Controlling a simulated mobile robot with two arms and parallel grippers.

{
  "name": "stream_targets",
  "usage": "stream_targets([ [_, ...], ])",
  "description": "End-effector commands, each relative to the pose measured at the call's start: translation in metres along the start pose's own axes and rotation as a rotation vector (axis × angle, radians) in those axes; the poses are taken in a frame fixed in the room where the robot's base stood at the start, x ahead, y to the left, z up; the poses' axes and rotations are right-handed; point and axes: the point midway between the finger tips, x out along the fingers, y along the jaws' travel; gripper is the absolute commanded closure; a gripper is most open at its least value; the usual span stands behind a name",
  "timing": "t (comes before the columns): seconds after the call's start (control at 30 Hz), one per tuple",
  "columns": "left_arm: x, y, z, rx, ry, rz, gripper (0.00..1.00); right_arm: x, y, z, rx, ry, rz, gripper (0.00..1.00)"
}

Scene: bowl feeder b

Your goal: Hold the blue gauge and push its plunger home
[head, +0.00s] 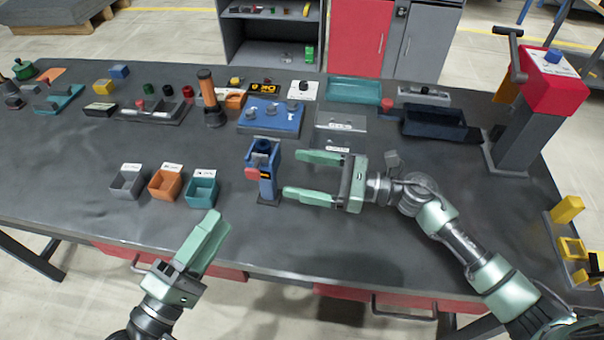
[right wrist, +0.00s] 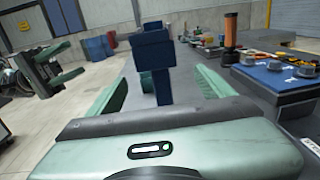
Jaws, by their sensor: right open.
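The blue gauge (head: 267,188) stands upright on the table near its front middle, with a dark blue top and a red part (head: 251,173) on its left side. In the right wrist view the gauge (right wrist: 153,52) rises between the fingers. My right gripper (head: 302,174) is open, just right of the gauge in the head view, with its fingers pointing at it and not closed on it. My left gripper (head: 216,226) is over the table's front edge, left of and nearer than the gauge. Its fingers overlap in the head view; the right wrist view shows them apart and empty.
Three small bins, grey (head: 126,183), orange (head: 165,185) and teal (head: 201,190), stand left of the gauge. A blue block with knobs (head: 270,118) and an orange-handled tool (head: 207,95) are behind. A red-headed press (head: 550,80) stands at right. The front table strip is clear.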

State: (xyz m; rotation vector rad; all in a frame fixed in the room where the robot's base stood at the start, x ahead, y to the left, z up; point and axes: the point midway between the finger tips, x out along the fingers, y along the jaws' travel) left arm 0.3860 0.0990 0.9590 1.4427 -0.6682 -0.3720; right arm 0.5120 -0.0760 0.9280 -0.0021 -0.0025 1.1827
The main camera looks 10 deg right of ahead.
Motion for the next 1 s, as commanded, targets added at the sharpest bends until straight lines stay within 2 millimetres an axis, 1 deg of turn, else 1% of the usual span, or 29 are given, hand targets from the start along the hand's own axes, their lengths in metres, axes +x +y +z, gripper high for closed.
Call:
stream_targets([
  [0.07,0.0,0.0,0.0,0.0,0.0,0.0,0.64,0.007,0.004,-0.002,0.004,0.0,0.007,0.18],
  [0.17,0.0,0.0,0.0,0.0,0.0,0.0,0.64,0.018,0.005,-0.002,0.002,0.0,0.009,0.18],
  [0.4,0.0,0.0,0.0,0.0,0.0,0.0,0.64,0.055,0.004,-0.002,0.002,-0.001,0.007,0.18],
  [0.6,0.0,0.0,0.0,0.0,0.0,0.0,0.64,0.076,0.004,-0.003,0.004,0.001,0.006,0.18],
  [0.73,0.0,0.0,0.0,0.0,0.0,0.0,0.64,0.081,0.004,-0.003,0.004,0.002,0.006,0.18],
  [0.97,0.0,0.0,0.0,0.0,0.0,0.0,0.64,0.081,0.004,-0.003,0.004,0.002,0.006,0.18],
  [1.0,0.0,0.0,0.0,0.0,0.0,0.0,0.64,0.081,0.004,-0.003,0.004,0.002,0.006,0.27],
])
